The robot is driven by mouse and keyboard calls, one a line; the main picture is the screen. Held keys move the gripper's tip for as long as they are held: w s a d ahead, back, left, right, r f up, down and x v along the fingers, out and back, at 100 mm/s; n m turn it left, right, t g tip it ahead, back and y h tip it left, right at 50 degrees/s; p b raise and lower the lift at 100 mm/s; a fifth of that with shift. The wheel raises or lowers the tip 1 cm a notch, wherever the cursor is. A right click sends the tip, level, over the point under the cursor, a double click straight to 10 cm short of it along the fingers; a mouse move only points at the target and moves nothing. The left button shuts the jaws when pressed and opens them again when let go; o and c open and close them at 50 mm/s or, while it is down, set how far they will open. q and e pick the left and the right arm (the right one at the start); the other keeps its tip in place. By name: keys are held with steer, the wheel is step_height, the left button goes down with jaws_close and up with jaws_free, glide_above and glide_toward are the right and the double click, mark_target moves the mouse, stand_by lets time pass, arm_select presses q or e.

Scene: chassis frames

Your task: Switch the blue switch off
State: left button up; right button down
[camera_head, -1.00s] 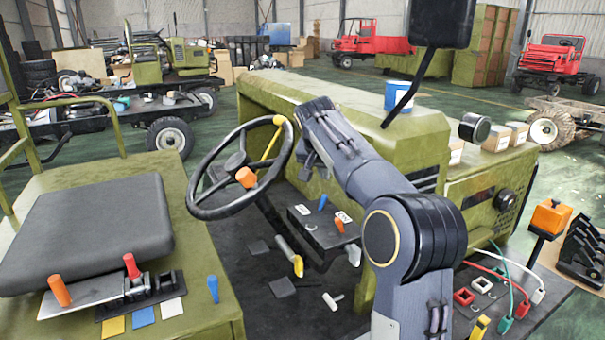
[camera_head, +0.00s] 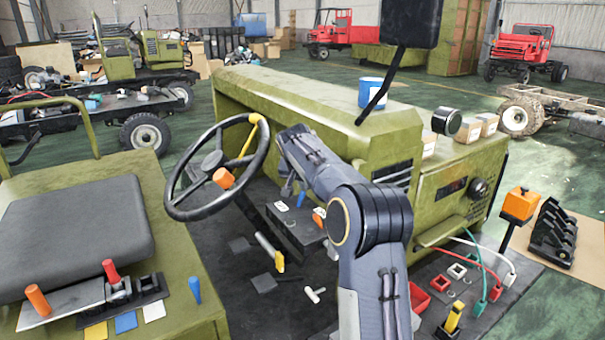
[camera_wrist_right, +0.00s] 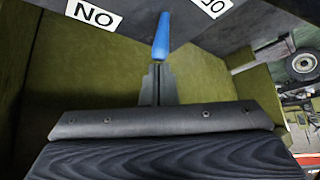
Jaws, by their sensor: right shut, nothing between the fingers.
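The blue switch (camera_head: 301,199) stands up from a dark console (camera_head: 288,228) beside the steering column, near white labels. In the right wrist view the blue switch (camera_wrist_right: 161,37) is upright in the picture, between an ON label (camera_wrist_right: 93,13) and a partly cut-off label (camera_wrist_right: 214,6). My right gripper (camera_head: 289,189) is just left of and above the switch in the head view. In the right wrist view its fingers (camera_wrist_right: 158,84) are closed together and empty, with tips at the lower end of the blue handle. Whether they touch it, I cannot tell. My left gripper is not in view.
An orange-tipped switch (camera_head: 319,217) is close beside the blue one. The steering wheel (camera_head: 217,168) stands left of my right arm, and the green hood (camera_head: 300,100) lies behind it. Another blue lever (camera_head: 194,290) is beside the seat (camera_head: 75,235).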

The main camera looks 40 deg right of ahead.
steer(key=shift+w+d+f, duration=0.2)
steer(key=shift+d+f, duration=0.05)
steer(key=shift+f, duration=0.25)
